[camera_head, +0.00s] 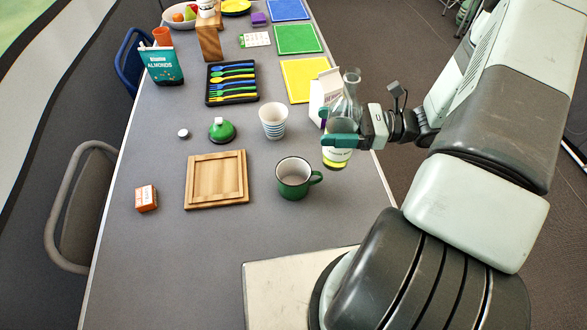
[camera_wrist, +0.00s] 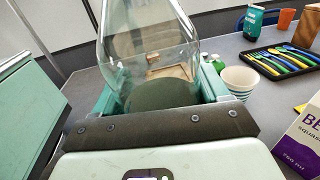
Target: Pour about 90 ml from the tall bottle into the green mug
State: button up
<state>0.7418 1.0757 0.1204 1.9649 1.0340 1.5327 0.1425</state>
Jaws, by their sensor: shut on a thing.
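The tall bottle (camera_head: 346,105) is clear glass with a narrow neck, a pale label and a yellow-green band low down. My gripper (camera_head: 341,140) is shut around its body and holds it roughly upright at the right side of the table. The bottle also fills the middle of the wrist view (camera_wrist: 150,45), between the teal fingers (camera_wrist: 160,100). The green mug (camera_head: 293,178) stands upright on the table, left of and nearer than the bottle, its handle to the right. Its pale inside shows from above. I cannot make out the mug clearly in the wrist view.
A striped paper cup (camera_head: 273,121) stands left of the bottle, and a white carton (camera_head: 322,92) close behind it. A wooden board (camera_head: 216,179), green-topped item (camera_head: 222,130) and orange box (camera_head: 146,198) lie further left. A cutlery tray (camera_head: 232,83) is behind.

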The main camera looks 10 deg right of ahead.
jog(key=shift+f, duration=0.35)
